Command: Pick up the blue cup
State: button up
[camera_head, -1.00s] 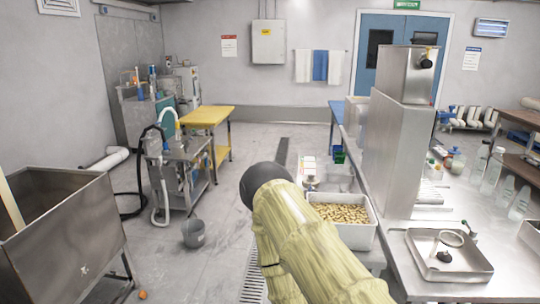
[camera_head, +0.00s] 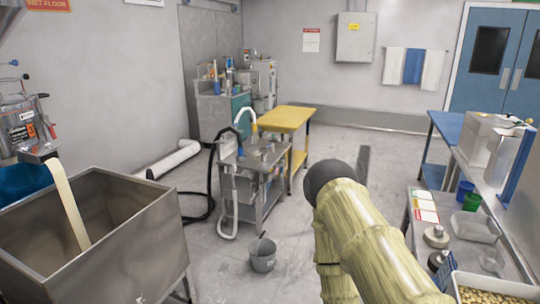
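A small blue cup (camera_head: 465,191) stands on the bench at the right, beside a green cup (camera_head: 472,202). The green cup is nearer and overlaps part of its lower side in the view. My arm, in a pale yellow cover with a dark rounded joint, reaches up in the lower middle, left of and apart from the cups. My gripper does not show in this view.
A steel bench (camera_head: 463,232) holds a clear tray (camera_head: 475,227) and a bin of beans (camera_head: 492,292). A grey bucket (camera_head: 263,258) stands on the floor by a steel cart (camera_head: 250,180). A large steel hopper (camera_head: 110,240) fills the lower left. Floor is open beyond my arm.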

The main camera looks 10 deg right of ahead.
aim_at(464, 193)
jog(key=i, duration=2.95)
jog(key=z, duration=2.9)
